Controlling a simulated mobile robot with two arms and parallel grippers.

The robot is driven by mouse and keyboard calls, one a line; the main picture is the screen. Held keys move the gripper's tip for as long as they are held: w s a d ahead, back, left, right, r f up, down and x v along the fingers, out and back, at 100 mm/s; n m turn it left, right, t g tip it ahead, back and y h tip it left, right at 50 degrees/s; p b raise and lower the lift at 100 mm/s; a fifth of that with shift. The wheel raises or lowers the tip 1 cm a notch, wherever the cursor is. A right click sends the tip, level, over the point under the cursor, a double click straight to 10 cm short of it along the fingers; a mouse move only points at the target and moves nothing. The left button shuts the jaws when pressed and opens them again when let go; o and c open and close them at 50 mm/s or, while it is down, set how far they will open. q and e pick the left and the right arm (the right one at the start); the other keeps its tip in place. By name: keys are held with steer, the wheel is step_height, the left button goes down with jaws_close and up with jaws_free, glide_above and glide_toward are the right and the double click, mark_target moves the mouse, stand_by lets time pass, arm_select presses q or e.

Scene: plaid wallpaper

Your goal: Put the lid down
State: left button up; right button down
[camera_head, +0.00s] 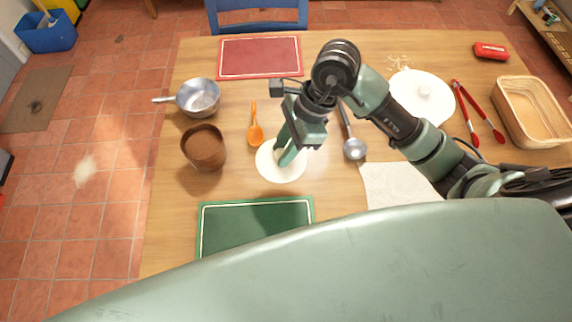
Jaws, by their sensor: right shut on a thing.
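The lid (288,174) is a white round disc at the middle of the wooden table, left of centre in the head view. My right gripper (286,158) points down at its centre and is shut on it; the fingers cover the grip point. I cannot tell whether the lid touches the table or hangs just above it. A larger white round piece (408,92) with a small knob-like bump lies farther right. My left gripper is not in view.
Around the lid are a brown pot (205,150), an orange spoon (255,132), a metal ladle (354,149) and a green board (257,222). A saucepan (199,97), a red mat (259,57), red tongs (470,115), a white cloth (393,184) and a basket (528,111) lie farther out.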

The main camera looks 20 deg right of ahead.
mark_target(284, 171)
step_height(284, 171, down, 5)
steer(key=shift+r, duration=0.1)
steer(key=shift+f, duration=0.25)
step_height(284, 171, down, 4)
steer(key=shift+f+p, duration=0.15)
steer(key=shift+p, duration=0.2)
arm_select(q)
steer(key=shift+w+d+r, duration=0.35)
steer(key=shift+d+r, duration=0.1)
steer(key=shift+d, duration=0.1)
arm_select(e)
steer(key=shift+f+b, duration=0.5)
steer(key=shift+b, duration=0.05)
steer(key=c, duration=1.2)
jaws_free()
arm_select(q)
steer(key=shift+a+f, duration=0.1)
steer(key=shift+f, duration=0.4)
arm_select(e)
steer(key=shift+o, duration=0.2)
steer(key=shift+r, duration=0.1)
